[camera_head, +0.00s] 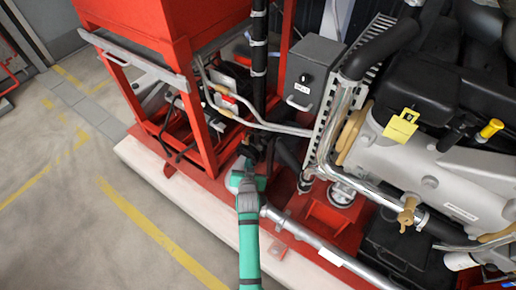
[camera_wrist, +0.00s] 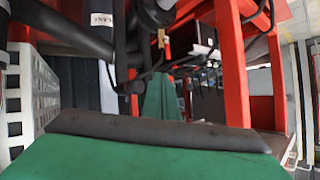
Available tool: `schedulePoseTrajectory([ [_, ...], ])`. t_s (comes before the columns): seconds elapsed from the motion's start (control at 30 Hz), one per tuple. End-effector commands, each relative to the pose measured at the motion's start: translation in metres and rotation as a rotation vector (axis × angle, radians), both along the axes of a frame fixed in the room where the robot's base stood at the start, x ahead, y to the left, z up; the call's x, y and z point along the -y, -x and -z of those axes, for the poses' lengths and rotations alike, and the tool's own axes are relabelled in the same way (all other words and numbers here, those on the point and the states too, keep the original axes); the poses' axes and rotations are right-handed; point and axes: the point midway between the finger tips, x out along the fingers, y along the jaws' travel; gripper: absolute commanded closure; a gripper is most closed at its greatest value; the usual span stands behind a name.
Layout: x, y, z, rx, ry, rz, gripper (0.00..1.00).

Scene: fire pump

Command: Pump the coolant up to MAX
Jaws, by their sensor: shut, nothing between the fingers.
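My gripper (camera_head: 245,165) is at the end of my green arm, low over the red base frame, next to dark hoses and fittings (camera_head: 262,148). Its fingers are hard to make out in the head view, but it looks shut and empty. In the wrist view a green surface with a dark edge (camera_wrist: 160,130) fills the bottom, and a smaller green shape (camera_wrist: 160,98) shows behind it. I cannot make out a coolant pump handle, a level gauge or a MAX mark in either view. Contact between my gripper and the fittings cannot be told.
A red frame (camera_head: 187,95) with pipes and cables stands at the left. A grey box (camera_head: 312,70) with a handle stands behind. The engine (camera_head: 410,165), with a yellow tag (camera_head: 401,126) and a yellow handle (camera_head: 491,128), fills the right. The floor at left is clear.

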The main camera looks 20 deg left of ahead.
Motion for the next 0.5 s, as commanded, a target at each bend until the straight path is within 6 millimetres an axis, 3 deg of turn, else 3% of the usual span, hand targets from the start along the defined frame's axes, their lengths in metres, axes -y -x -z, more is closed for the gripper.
schedulePoseTrajectory([
  [0.27, -0.006, 0.003, 0.0, 0.0, 0.0, -0.008, 1.0],
  [0.5, -0.01, 0.022, 0.002, -0.001, 0.004, -0.007, 1.0],
])
